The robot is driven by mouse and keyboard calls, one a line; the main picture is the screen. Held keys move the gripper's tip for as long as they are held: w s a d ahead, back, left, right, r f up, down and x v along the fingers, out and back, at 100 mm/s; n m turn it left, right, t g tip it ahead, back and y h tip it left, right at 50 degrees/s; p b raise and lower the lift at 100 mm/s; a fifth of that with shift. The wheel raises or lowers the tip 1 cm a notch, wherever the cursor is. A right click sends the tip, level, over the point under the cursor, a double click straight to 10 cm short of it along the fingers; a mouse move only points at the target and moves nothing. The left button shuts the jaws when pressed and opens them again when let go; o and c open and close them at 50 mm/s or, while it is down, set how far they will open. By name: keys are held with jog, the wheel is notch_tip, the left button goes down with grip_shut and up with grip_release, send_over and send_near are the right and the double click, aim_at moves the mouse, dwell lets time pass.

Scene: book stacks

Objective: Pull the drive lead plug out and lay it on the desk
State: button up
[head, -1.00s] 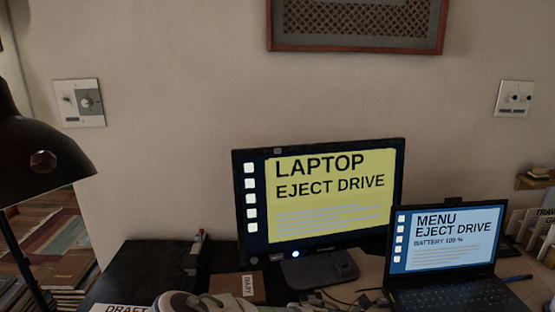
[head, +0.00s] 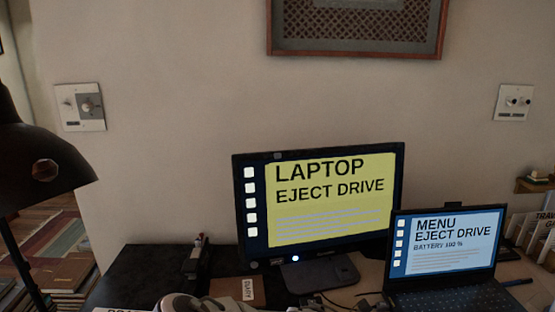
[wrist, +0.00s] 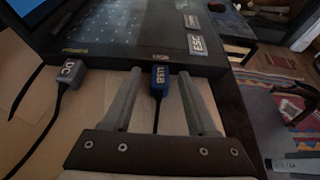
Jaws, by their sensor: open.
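The drive lead plug, a blue plug marked USB (wrist: 160,82), sits at the edge of the laptop (wrist: 150,40) in the wrist view, under a USB label. Its dark cable runs back toward my gripper's palm. My gripper (wrist: 160,74) is open, with one grey finger on each side of the plug. A gap shows between the plug and each finger. In the head view the laptop (head: 446,236) stands open at the right, its screen reading "MENU EJECT DRIVE, BATTERY 100 %". The dark desk (head: 140,270) is partly in view; the plug cannot be made out there.
A grey DC plug (wrist: 68,78) with a black cable is at the laptop's edge left of my gripper. A monitor (head: 320,205) reading "LAPTOP EJECT DRIVE" stands beside the laptop. A brown diary (head: 236,290) lies before it. A black lamp (head: 40,165) is at far left.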

dwell(0.5)
grip_shut()
dwell(1.2)
jog(key=shift+a+p, duration=0.15)
jog(key=shift+p, duration=0.15)
jog(key=shift+s+a+p, duration=0.15)
jog(key=shift+a+p, duration=0.45)
jog(key=shift+a, duration=2.3)
